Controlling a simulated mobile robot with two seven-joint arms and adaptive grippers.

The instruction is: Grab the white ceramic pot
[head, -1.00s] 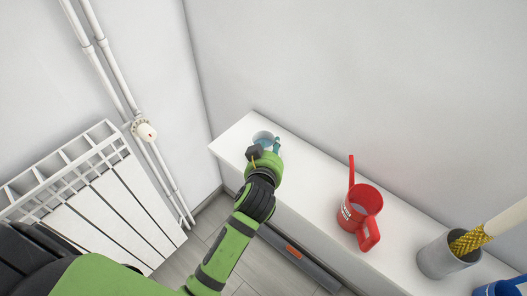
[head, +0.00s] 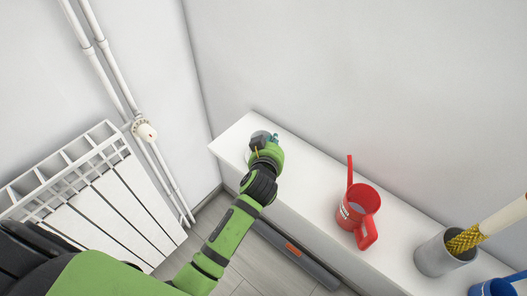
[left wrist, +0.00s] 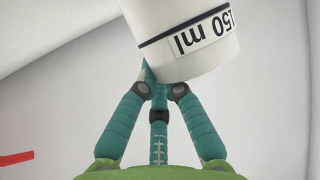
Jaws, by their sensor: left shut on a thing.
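A white ceramic pot (left wrist: 190,55) with a dark band and a "150 ml" label fills the top of the left wrist view. It looks tilted there, and its top is cut off by the frame. My left gripper (left wrist: 160,82) has its teal fingers closed together at the pot's lower edge, shut on it. In the head view my left gripper (head: 266,138) is over the far left end of the white shelf (head: 310,180). It hides most of the pot there; only a pale edge shows beside the fingers. My right gripper is not in view.
A red watering can (head: 357,210) stands mid-shelf, right of my gripper. A grey cylinder (head: 440,255) holding a yellow-and-white rod and a blue item (head: 497,288) are further right. A white radiator (head: 95,205) and pipes (head: 125,90) are on the left. Walls close the corner.

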